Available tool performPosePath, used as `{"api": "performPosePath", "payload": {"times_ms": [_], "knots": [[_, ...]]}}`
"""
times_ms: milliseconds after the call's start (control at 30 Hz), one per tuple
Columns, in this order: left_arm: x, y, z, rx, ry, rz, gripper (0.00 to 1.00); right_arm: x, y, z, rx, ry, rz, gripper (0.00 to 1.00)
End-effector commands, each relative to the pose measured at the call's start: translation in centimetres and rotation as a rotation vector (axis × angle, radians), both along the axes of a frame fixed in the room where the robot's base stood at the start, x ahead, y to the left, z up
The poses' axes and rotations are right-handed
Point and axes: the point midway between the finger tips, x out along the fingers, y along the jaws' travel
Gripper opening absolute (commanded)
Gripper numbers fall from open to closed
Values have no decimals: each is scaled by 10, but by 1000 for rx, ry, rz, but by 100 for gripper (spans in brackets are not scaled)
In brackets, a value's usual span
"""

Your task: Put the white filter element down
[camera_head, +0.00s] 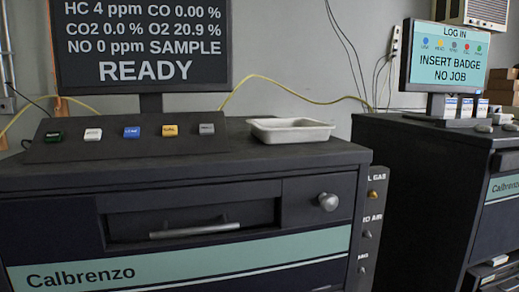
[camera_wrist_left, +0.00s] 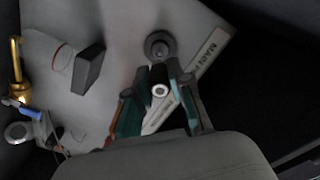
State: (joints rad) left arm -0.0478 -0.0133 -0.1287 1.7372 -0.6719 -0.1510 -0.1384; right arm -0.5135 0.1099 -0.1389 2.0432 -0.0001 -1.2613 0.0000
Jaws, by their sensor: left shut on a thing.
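The fingers have teal sides. A dark round fitting (camera_wrist_left: 160,45) lies just beyond the fingertips; I cannot tell whether it touches the element. The head view shows neither gripper and no filter element. My right gripper is in neither view.
In the wrist view, a light grey surface (camera_wrist_left: 120,25) carries a dark block (camera_wrist_left: 88,68), a brass fitting (camera_wrist_left: 16,60) and a lettered white strip (camera_wrist_left: 207,52). In the head view, a white tray (camera_head: 290,131) stands on the dark cabinet (camera_head: 200,165), right of several coloured buttons.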

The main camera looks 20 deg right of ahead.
Motion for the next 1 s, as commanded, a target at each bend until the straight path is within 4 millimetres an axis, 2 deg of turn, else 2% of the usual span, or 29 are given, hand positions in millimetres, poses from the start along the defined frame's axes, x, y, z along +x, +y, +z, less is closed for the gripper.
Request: {"api": "performPosePath", "payload": {"times_ms": [167, 267, 600, 700, 733, 1000], "knots": [[-5, 2, 4, 2, -2, 4, 0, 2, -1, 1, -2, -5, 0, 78], [-21, 6, 14, 8, -5, 13, 0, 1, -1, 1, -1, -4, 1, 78], [-110, 18, 78, 8, -3, 34, 0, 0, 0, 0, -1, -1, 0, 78], [-133, 18, 96, -1, 1, 31, 0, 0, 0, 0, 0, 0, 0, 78], [-133, 18, 104, -2, 3, 34, 0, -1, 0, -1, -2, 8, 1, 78], [-149, 19, 144, -8, -3, 40, 0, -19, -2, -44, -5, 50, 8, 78]]}}
